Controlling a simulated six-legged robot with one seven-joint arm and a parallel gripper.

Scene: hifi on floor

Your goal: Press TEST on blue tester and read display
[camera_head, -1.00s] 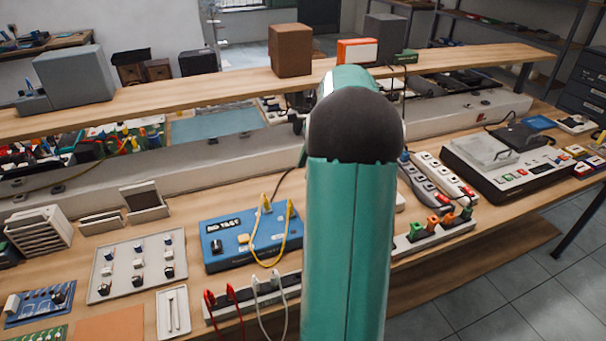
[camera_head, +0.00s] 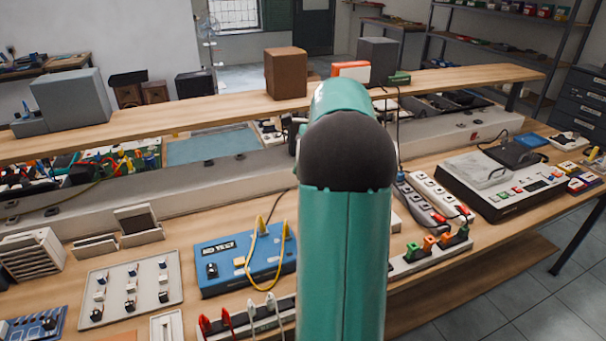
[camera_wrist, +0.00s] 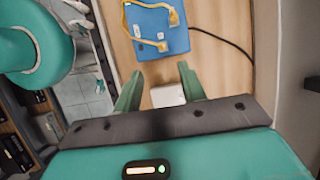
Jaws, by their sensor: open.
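The blue tester (camera_head: 238,262) lies on the wooden bench, left of my arm in the head view. It has a dark label or display strip, a dark knob, a pale button and yellow leads looping over its right part. Its lettering is too small to read now. In the wrist view the tester (camera_wrist: 160,28) is at the top, beyond my fingertips and apart from them. My gripper (camera_wrist: 160,70) is open, with a small white box (camera_wrist: 167,95) seen between its fingers. In the head view my gripper is hidden behind my teal arm.
A grey panel with knobs (camera_head: 98,300) lies left of the tester. A terminal strip with red and white leads (camera_head: 262,318) is in front of it. Power strips (camera_head: 440,197) and a larger instrument (camera_head: 500,185) stand to the right. A raised wooden shelf (camera_head: 205,110) runs behind.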

